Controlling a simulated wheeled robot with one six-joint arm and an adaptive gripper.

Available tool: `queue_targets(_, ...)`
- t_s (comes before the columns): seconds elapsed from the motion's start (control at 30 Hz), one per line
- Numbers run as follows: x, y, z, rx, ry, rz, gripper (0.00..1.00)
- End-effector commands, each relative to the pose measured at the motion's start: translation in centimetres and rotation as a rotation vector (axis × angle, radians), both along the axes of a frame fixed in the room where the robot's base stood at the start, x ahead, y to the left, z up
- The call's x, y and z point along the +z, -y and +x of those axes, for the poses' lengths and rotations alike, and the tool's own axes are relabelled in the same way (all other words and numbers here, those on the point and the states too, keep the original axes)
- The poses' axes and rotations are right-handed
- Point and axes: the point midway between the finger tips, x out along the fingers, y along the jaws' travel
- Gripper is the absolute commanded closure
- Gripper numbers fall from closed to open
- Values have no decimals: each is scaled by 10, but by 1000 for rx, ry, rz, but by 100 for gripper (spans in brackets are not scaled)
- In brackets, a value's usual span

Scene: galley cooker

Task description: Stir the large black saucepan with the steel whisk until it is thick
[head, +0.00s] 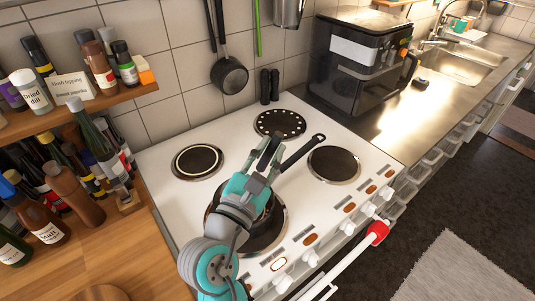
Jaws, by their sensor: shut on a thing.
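The large black saucepan (303,153) stands at the front left of the white cooker. Its long handle points to the upper right, toward the cooker's middle. My teal and grey arm hides most of its body. My gripper (268,148) is above the pan, near the root of the handle, its dark fingers close together. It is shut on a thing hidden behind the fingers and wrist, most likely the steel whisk. No whisk wires can be made out, and the pan's contents are hidden.
A black air fryer (359,62) stands on the steel counter behind right. Bottles (85,190) crowd the wooden worktop at left.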

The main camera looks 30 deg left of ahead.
Motion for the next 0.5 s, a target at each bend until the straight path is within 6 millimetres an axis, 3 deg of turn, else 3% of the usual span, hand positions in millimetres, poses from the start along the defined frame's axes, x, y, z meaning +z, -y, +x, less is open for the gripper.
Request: queue_targets(0.5,34,11,9,-1,0,2,100)
